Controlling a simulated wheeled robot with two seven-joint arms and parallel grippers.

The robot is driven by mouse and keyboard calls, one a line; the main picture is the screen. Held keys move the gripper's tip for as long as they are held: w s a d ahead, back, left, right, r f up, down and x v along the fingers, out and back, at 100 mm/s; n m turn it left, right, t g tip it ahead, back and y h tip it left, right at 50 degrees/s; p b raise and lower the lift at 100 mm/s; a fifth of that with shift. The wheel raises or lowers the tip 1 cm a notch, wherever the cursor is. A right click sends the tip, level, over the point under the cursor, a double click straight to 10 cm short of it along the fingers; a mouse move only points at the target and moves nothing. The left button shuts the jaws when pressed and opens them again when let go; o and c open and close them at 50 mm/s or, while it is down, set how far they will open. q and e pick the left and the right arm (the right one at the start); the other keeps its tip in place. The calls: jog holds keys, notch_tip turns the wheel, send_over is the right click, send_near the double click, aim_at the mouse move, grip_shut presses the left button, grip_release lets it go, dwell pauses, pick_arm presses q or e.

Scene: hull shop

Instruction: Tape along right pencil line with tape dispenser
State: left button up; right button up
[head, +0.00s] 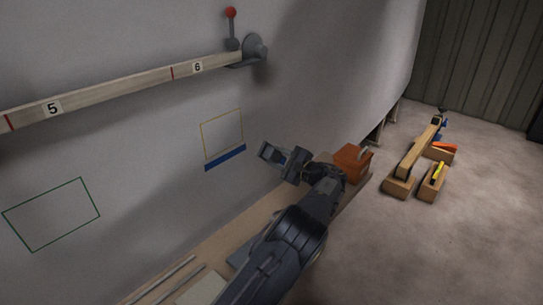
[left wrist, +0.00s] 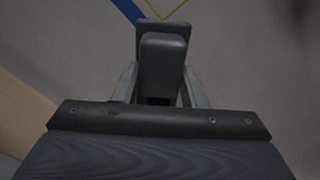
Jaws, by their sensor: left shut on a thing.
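A yellow outlined rectangle (head: 222,133) is on the grey hull wall, right of a green outlined rectangle (head: 51,214). A blue tape strip (head: 225,158) runs along the yellow one's bottom edge. In the left wrist view, part of the blue strip (left wrist: 128,9) and a yellow corner show at the top. My left gripper (head: 290,161) is just right of the strip, shut on a dark grey blocky thing (left wrist: 162,62), apparently the tape dispenser. Whether it touches the wall I cannot tell. No separate pencil line is clear. My right gripper is out of view.
A wooden batten (head: 120,88) marked 5 and 6 crosses the wall, ending at a red-knobbed lever (head: 231,13). An orange-brown box (head: 351,163) stands beyond my gripper.

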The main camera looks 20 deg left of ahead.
pick_arm(q)
jog(key=shift+v, duration=0.95)
jog(key=shift+v, duration=2)
jog(key=shift+s, duration=0.1)
